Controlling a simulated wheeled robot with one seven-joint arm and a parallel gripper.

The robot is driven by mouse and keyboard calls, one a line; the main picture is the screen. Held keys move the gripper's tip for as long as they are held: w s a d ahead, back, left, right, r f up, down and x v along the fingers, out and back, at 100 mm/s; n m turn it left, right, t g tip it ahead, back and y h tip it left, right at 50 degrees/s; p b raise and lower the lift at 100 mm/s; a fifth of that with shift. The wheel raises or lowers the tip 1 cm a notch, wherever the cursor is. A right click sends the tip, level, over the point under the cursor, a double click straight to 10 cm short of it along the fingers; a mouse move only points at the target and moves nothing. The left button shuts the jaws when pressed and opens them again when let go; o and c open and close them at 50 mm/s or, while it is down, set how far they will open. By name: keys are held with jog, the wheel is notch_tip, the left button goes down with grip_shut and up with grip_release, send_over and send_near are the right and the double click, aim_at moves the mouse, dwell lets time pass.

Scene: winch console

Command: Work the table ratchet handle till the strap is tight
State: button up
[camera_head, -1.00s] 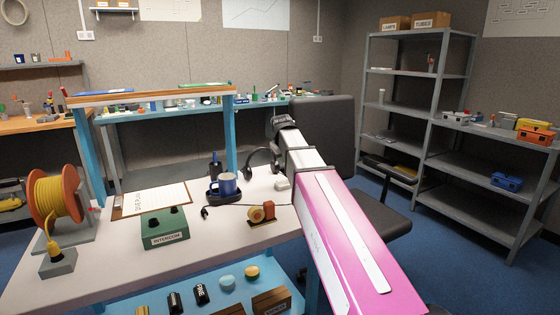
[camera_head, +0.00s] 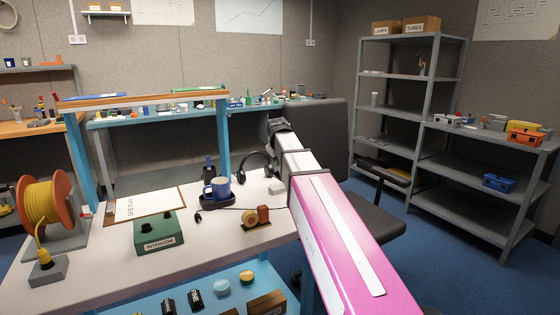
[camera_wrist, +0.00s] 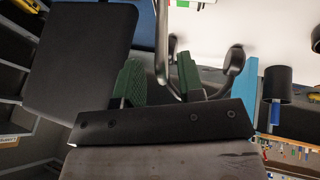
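I cannot make out a ratchet handle for certain. An orange reel (camera_head: 66,205) wound with yellow line (camera_head: 40,202) stands at the table's left end; the line runs down to a grey block (camera_head: 48,272). A small brown stand (camera_head: 257,224) with a yellow roll and an orange-brown piece sits near the table's right side; I cannot tell what it is. My gripper (camera_wrist: 160,82) shows two green fingers, apart, with no object clearly held. In the head view the fingers are hidden at the far end of my arm, above the table's right edge by the chair.
A black chair (camera_head: 315,130) stands just beyond my arm. Grey shelves (camera_head: 440,125) are at right.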

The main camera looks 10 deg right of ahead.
jog(key=v, duration=1)
jog(key=shift+s+r, duration=0.25)
jog(key=shift+r, duration=0.1)
jog(key=shift+o, duration=0.2)
jog(key=shift+w, duration=0.1)
